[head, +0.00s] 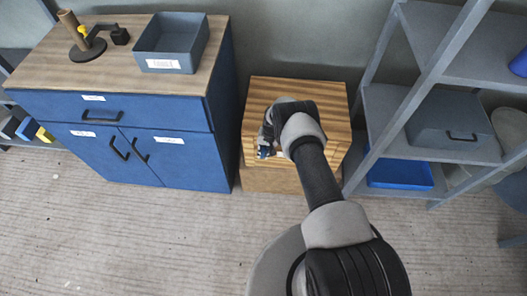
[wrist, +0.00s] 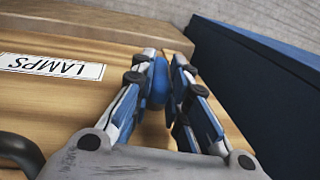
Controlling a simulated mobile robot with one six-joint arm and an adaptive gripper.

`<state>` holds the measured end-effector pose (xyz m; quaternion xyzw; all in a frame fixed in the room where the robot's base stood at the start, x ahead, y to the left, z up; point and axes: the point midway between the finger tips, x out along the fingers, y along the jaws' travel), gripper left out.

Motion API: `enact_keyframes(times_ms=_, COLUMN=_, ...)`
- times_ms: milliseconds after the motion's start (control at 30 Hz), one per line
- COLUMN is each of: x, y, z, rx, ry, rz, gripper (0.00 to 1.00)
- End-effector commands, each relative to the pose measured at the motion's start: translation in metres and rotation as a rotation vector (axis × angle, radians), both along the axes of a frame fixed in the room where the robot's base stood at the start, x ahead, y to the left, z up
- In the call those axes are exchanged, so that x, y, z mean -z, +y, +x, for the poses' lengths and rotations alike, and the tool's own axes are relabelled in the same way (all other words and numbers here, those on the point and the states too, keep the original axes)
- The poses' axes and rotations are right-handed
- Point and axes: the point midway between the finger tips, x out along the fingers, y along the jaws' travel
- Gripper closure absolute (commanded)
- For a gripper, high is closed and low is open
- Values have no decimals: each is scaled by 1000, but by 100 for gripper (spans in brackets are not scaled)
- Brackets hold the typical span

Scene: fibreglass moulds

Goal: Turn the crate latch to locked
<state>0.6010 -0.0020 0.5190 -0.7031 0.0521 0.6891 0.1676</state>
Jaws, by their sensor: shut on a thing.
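The wooden crate (head: 330,92) stands on the floor between the blue cabinet and the grey shelf rack. In the wrist view its wooden face (wrist: 60,105) carries a white label reading LAMPS (wrist: 52,66). My gripper (head: 265,152) is at the left part of the crate's front. In the wrist view my gripper (wrist: 168,64) is shut on a small rounded blue piece, the latch (wrist: 159,83), between its fingers. The fingers hide most of the latch, so I cannot tell which way it is turned. My arm hides part of the crate in the head view.
The blue cabinet (head: 165,113) stands close on the left, with a grey bin (head: 168,65) and a small stand (head: 87,48) on top. The rack (head: 385,105) is on the right. A dark handle (wrist: 20,152) shows on the crate. Floor in front is clear.

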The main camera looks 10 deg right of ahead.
Motion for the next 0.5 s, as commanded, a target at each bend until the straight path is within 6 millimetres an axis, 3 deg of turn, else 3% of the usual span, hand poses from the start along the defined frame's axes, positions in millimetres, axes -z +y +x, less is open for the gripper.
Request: enact_keyframes(times_ms=500, x=-3, y=-4, z=6, rx=5, ry=-44, rz=75, gripper=100)
